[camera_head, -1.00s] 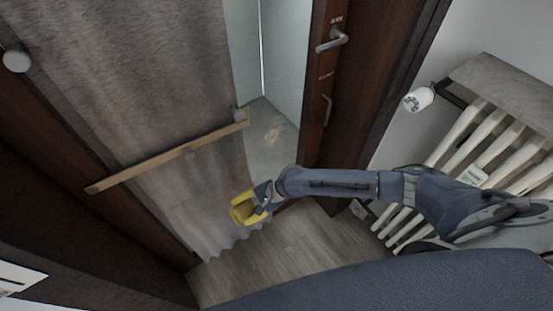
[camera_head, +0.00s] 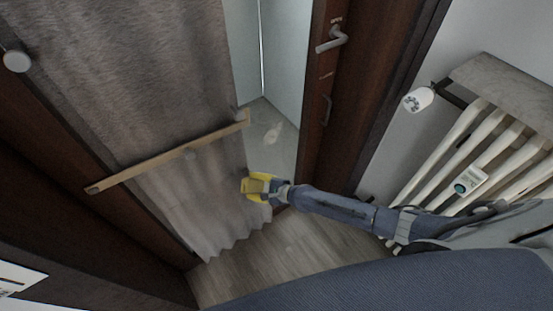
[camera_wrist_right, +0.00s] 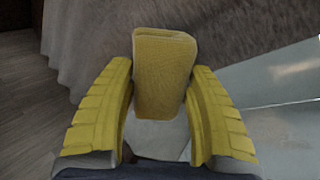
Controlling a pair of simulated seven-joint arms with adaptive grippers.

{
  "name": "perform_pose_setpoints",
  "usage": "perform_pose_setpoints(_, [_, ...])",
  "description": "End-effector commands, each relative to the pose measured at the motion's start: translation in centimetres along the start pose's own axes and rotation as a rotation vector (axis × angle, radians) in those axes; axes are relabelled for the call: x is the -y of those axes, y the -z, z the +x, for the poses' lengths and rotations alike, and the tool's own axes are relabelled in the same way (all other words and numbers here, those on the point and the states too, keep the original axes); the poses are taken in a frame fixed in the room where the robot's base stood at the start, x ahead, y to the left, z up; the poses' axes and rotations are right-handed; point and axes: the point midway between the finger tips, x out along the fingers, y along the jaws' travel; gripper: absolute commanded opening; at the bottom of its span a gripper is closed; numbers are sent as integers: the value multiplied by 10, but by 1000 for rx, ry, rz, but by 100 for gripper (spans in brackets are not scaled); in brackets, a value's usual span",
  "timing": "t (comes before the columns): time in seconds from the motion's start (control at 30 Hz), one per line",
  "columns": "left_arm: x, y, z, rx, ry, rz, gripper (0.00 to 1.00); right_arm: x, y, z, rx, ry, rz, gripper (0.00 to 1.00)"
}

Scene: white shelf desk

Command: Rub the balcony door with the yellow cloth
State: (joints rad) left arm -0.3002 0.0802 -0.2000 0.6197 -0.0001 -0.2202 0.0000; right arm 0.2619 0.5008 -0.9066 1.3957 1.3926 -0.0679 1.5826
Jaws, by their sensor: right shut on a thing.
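The balcony door has a dark brown frame (camera_head: 337,75) with a metal handle (camera_head: 333,38) and a glass pane (camera_head: 275,137), partly covered by a grey-brown curtain (camera_head: 130,60). My right gripper (camera_head: 262,187) is low in front of the curtain's right edge and the lower glass. In the right wrist view its yellow fingers are shut on the yellow cloth (camera_wrist_right: 163,75), a folded block standing up between them. The curtain and glass lie beyond it. I cannot tell whether the cloth touches the door. My left gripper is not in view.
A wooden bar (camera_head: 165,158) crosses the curtain. A white radiator (camera_head: 455,150) with a shelf (camera_head: 505,85) above stands right of the door, near my right arm. The wood floor (camera_head: 270,255) below the door is clear.

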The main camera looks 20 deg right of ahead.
Motion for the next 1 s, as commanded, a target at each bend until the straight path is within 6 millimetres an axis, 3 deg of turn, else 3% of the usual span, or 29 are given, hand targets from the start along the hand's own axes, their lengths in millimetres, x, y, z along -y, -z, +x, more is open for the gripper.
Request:
perform_pose_setpoints(0.37, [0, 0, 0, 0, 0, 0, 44, 26, 22, -4, -25, 131, 41, 26])
perform_pose_setpoints(0.7, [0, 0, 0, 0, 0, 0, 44, 84, 58, -27, -52, 433, 97, 26])
perform_pose_setpoints(1.0, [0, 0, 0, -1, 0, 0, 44, 110, 64, -42, -23, 582, 94, 26])
